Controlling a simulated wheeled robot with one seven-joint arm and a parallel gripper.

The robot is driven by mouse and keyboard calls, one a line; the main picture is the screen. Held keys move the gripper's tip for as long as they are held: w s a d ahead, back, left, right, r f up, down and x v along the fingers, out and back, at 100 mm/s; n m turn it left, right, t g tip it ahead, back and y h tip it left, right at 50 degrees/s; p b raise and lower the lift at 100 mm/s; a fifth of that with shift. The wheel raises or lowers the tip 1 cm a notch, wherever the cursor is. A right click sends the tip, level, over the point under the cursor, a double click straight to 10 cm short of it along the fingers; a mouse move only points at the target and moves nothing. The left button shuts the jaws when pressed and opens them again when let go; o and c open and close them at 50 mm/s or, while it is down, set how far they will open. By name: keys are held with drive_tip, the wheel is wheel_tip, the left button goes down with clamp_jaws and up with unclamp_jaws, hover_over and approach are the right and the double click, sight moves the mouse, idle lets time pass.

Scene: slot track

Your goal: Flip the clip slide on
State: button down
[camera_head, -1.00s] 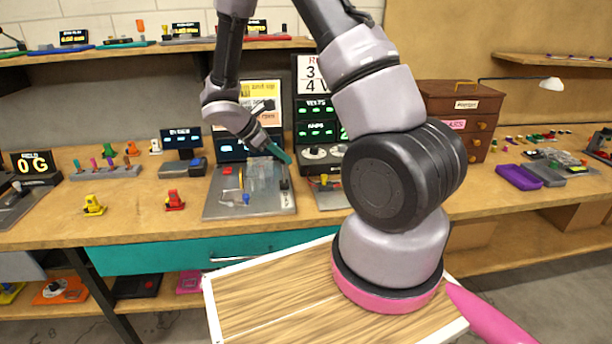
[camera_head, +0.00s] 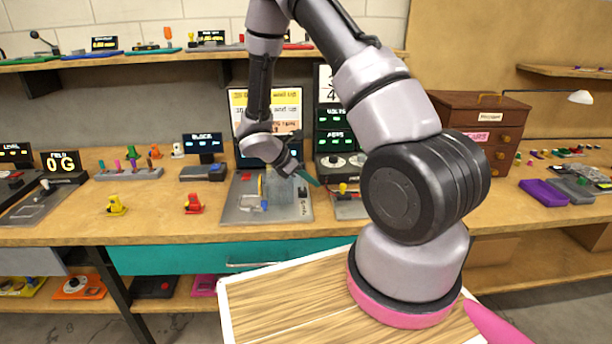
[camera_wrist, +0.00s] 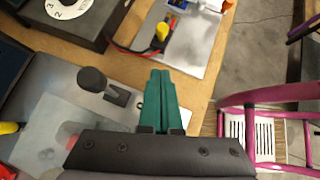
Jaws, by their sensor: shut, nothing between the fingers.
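A grey metal panel (camera_head: 240,212) lies on the bench, with a clear cover (camera_head: 282,192) and small controls on it. At its right edge is a small dark switch (camera_head: 303,191), which I take for the clip slide; its label is too small to read surely. My gripper (camera_head: 317,184) has teal fingers, shut together and empty, low over the panel's right edge. In the wrist view the gripper (camera_wrist: 158,74) is beside the knob, apart from it.
A second panel (camera_wrist: 190,45) with a yellow knob (camera_wrist: 161,31) and red wire lies to the right. A black dial box (camera_head: 340,164) stands behind. Yellow (camera_head: 115,205) and red (camera_head: 193,204) clamps stand left. Bench front is clear.

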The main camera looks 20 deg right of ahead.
sight(342, 196)
drive_tip(key=x, duration=0.4)
drive_tip(key=d, duration=0.2)
drive_tip(key=shift+d+f, duration=0.1)
drive_tip(key=shift+d, duration=1.05)
drive_tip(key=shift+s+d, duration=0.25)
drive_tip(key=shift+d, duration=0.6)
drive_tip(key=shift+s+d, duration=0.2)
drive_tip(key=shift+d, duration=0.65)
drive_tip(key=a, duration=0.3)
drive_tip(key=a+r, duration=0.1)
drive_tip(key=a, duration=0.1)
drive_tip(key=shift+a, duration=0.2)
drive_tip(key=v, duration=0.8)
drive_tip(key=shift+a+r, duration=0.2)
drive_tip(key=shift+r, duration=0.05)
